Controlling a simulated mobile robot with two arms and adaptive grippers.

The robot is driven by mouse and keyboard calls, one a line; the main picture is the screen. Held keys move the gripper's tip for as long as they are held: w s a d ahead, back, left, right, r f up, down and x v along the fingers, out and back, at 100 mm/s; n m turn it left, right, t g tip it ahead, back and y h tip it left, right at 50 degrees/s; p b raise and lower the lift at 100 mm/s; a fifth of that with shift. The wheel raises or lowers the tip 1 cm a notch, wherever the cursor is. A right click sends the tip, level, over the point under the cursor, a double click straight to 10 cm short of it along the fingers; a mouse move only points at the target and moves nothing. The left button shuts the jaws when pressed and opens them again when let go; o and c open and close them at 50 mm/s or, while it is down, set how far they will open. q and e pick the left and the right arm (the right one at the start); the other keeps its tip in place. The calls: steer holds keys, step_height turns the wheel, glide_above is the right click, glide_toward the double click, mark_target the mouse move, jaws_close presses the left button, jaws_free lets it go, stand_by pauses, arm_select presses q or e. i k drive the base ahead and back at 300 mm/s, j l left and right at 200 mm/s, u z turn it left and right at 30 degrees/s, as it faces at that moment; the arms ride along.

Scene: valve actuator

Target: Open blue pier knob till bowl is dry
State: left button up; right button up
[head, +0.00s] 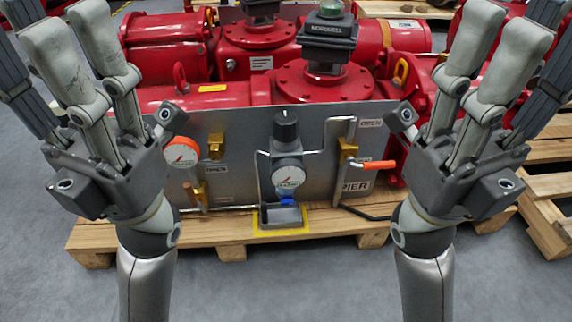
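A small blue knob (288,201) shows under the filter-regulator bowl (287,176), in the middle of the grey panel marked PIER. A white round face with red and blue marks shows on the bowl. Whether the bowl holds liquid is too small to tell. A black knob (285,127) tops the regulator. A dark grey drip tray (281,216) sits right below the blue knob. My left gripper (72,40) is open and empty at the left, fingers up. My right gripper (498,45) is open and empty at the right, fingers up. Both are apart from the blue knob.
An orange-rimmed gauge (182,152) and brass fittings (215,146) are left of the regulator. An orange lever (375,165) is right of it. A red actuator (325,85) stands behind the panel (325,176). All rest on a wooden pallet (330,222). Space before the tray is clear.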

mark_target(286, 199)
steer(key=j+z, duration=0.5)
steer(key=j, duration=1.1)
